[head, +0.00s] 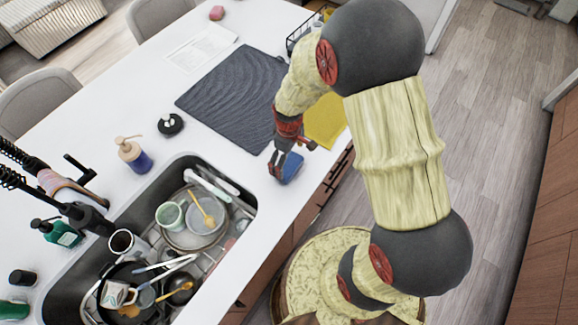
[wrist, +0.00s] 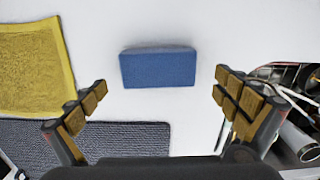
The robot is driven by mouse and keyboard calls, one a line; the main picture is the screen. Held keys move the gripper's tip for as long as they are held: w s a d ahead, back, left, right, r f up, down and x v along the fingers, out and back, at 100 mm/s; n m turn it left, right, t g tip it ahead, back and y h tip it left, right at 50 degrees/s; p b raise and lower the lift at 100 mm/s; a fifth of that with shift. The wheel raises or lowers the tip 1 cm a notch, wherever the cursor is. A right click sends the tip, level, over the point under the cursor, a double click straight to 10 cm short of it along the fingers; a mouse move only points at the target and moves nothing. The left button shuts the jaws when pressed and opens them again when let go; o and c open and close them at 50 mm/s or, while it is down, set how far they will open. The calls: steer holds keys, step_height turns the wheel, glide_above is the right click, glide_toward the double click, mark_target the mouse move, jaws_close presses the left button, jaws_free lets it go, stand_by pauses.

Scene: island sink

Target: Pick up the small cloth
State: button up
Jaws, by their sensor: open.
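A yellow cloth (head: 325,122) lies on the white counter near its right edge, partly hidden behind my arm. It also shows at the upper left of the wrist view (wrist: 35,70), outside my fingers. A small blue block, like a sponge or folded cloth (wrist: 158,69), lies on the counter in the middle of the wrist view. It also shows beside my fingers in the head view (head: 292,167). My gripper (wrist: 160,83) is open and empty. Its fingers appear on either side of the blue block, with clear gaps; their height above the counter is hard to tell.
A dark ribbed mat (head: 235,95) lies left of my gripper. The sink (head: 250,207), full of dishes and utensils, is at the lower left. A soap bottle (head: 133,155) and a round black item (head: 170,124) stand behind it. A wire rack (head: 300,35) is beyond my arm.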

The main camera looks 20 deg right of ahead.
mark_target(289, 165)
step_height(289, 165, down, 5)
steer(key=shift+w+d+r, duration=0.1)
steer(key=shift+w+r, duration=0.05)
steer(key=shift+r, duration=0.05)
steer(key=shift+c, duration=0.7)
steer(key=c, duration=0.8)
